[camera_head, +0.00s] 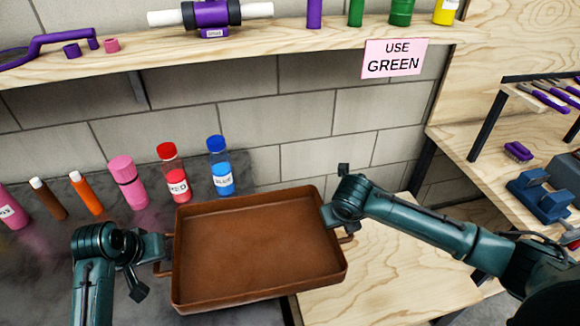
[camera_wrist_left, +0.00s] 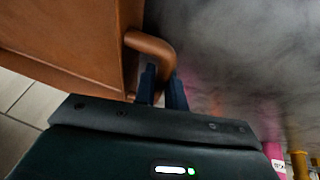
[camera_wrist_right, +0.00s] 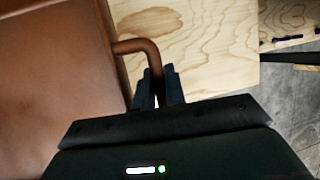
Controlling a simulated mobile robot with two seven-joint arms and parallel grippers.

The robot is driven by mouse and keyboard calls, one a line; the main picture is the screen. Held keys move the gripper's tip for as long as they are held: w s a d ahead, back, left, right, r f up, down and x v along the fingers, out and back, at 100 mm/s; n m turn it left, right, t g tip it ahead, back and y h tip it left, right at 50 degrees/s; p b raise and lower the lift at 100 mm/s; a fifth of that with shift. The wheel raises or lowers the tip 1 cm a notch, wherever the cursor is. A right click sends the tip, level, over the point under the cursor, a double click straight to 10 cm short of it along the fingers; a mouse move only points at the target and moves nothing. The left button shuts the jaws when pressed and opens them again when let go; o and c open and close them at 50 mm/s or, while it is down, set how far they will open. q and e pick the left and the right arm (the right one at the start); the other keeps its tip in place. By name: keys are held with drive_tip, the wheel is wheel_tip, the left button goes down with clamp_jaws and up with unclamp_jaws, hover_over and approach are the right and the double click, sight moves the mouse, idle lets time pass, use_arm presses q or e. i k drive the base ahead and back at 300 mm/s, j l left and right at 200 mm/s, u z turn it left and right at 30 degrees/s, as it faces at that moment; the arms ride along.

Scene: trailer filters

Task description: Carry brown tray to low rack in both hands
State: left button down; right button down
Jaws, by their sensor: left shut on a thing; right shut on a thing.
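The brown tray (camera_head: 258,250) is empty and held between my two arms, its right side a little farther from the camera than its left. My left gripper (camera_head: 162,254) is shut on the tray's left handle; the left wrist view shows the handle (camera_wrist_left: 150,44) between the fingers (camera_wrist_left: 160,88). My right gripper (camera_head: 340,224) is shut on the right handle; the right wrist view shows that handle (camera_wrist_right: 140,46) between the fingers (camera_wrist_right: 158,90). The tray overlaps a dark counter and a lower wooden surface (camera_head: 375,280) in the head view. I cannot tell which surface is the low rack.
Bottles, including a red one (camera_head: 172,175) and a blue one (camera_head: 220,168), stand on the dark counter (camera_head: 30,270) behind the tray. A wooden shelf (camera_head: 270,45) runs above. A workbench with tools (camera_head: 545,195) stands at right. The lower wooden surface looks clear.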

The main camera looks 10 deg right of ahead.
sight(361, 276)
drive_tip(key=l, duration=1.6)
